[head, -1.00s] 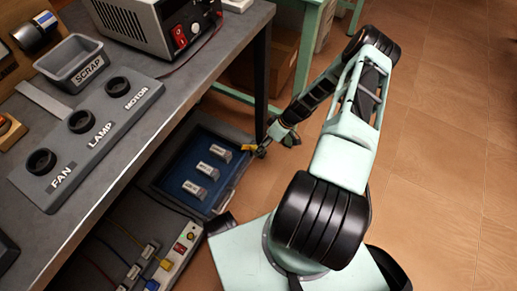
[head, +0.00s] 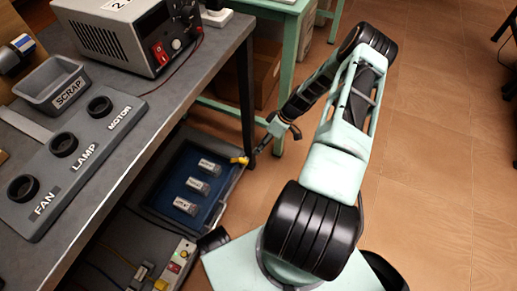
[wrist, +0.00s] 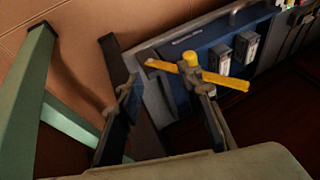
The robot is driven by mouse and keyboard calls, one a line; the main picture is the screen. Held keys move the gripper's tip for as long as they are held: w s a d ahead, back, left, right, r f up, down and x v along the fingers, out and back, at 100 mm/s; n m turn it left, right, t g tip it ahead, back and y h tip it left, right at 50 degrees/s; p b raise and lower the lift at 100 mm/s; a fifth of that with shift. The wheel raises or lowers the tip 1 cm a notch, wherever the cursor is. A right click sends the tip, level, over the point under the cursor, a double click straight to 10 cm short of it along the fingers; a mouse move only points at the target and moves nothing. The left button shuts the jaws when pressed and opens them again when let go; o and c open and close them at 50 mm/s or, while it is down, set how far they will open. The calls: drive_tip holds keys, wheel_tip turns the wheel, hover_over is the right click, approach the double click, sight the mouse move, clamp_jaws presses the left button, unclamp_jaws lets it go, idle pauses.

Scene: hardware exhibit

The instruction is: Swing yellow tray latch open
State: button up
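The yellow latch (head: 239,160) sits on the far right corner of the blue-lined tray (head: 222,207) under the workbench. In the wrist view the latch (wrist: 226,82) is a yellow bar with a round knob, lying across the tray's rim (wrist: 158,100). My gripper (head: 261,147) is low beside that corner, just right of the latch. In the wrist view my gripper (wrist: 166,88) has its two dark fingers wide apart. The right finger overlaps the latch near its knob; whether they touch I cannot tell. Nothing is held between the fingers.
Several labelled grey pieces (head: 197,185) lie in the tray. The workbench leg (head: 246,100) stands close behind the latch. A green table frame (head: 278,110) is beyond. A power strip (head: 174,265) is in front of the tray. Open floor (head: 440,130) lies to the right.

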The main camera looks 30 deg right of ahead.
drive_tip(key=shift+w+d+r, duration=0.2)
drive_tip(key=shift+d+r, duration=0.85)
drive_tip(key=shift+d, duration=0.25)
drive_tip(key=shift+f+b, duration=0.1)
drive_tip(key=shift+b, duration=0.3)
drive_tip(key=v, duration=1.2)
drive_tip(key=shift+w+r, duration=0.1)
drive_tip(key=shift+r, duration=0.1)
